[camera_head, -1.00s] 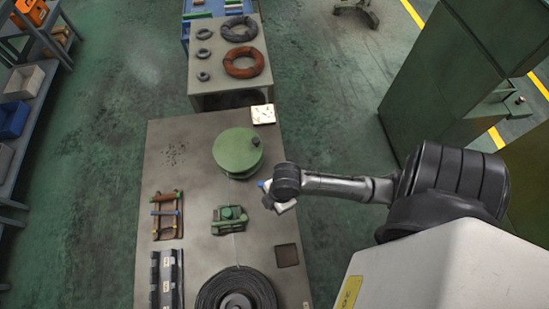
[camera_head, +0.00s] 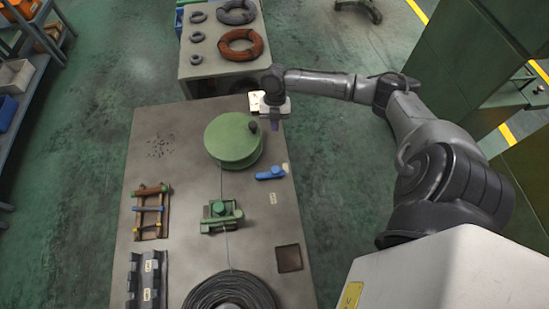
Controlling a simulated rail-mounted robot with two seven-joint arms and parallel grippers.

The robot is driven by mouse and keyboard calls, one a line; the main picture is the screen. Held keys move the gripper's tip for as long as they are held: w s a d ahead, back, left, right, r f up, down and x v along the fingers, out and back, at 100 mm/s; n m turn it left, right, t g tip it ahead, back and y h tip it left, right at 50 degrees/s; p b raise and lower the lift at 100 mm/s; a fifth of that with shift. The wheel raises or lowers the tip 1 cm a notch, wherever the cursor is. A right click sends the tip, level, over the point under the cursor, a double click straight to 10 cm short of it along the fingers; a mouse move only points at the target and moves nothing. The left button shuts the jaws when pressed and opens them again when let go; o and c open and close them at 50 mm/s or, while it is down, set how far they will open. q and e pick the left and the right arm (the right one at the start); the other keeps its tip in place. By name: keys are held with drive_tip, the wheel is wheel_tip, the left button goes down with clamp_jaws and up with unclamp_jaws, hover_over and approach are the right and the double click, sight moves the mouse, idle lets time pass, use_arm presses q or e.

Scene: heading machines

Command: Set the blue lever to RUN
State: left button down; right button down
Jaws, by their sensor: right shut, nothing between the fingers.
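The blue lever (camera_head: 271,173) lies low on the grey table, right of the green drum, with its pale end toward the right edge. A small pale label (camera_head: 273,198) sits just below it; its writing is too small to read. My right gripper (camera_head: 275,124) is shut and empty, above the table's upper right part, beyond the lever and apart from it. It partly covers a white plate (camera_head: 256,103) at the table's far corner. My left gripper is not in view.
The green drum (camera_head: 228,139) with a dark knob stands left of my right gripper. A green clamp block (camera_head: 221,215), a black wire coil (camera_head: 231,292) and a rack of coloured-handled tools (camera_head: 151,211) are on the table. Orange and grey coils (camera_head: 240,44) lie on the table behind.

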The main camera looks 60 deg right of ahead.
drive_tip(key=shift+f, duration=0.1)
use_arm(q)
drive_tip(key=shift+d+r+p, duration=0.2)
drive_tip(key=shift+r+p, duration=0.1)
use_arm(e)
approach(270, 173)
drive_tip(key=d+f, duration=0.2)
drive_tip(key=d, duration=0.2)
drive_tip(key=shift+w+d+f, duration=0.3)
drive_tip(key=shift+d+f, duration=0.1)
use_arm(q)
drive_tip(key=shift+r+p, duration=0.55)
drive_tip(key=shift+p, duration=0.05)
use_arm(e)
drive_tip(key=shift+s+a+f, duration=0.25)
drive_tip(key=shift+s+a, duration=0.05)
drive_tip(key=shift+a, duration=0.3)
drive_tip(key=shift+s+a+f, duration=0.25)
drive_tip(key=shift+s+a, duration=0.1)
drive_tip(key=shift+a, duration=0.25)
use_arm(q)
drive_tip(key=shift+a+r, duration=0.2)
use_arm(e)
drive_tip(key=shift+s+a+f, duration=0.15)
drive_tip(key=shift+s+a, duration=0.15)
drive_tip(key=shift+a, duration=0.35)
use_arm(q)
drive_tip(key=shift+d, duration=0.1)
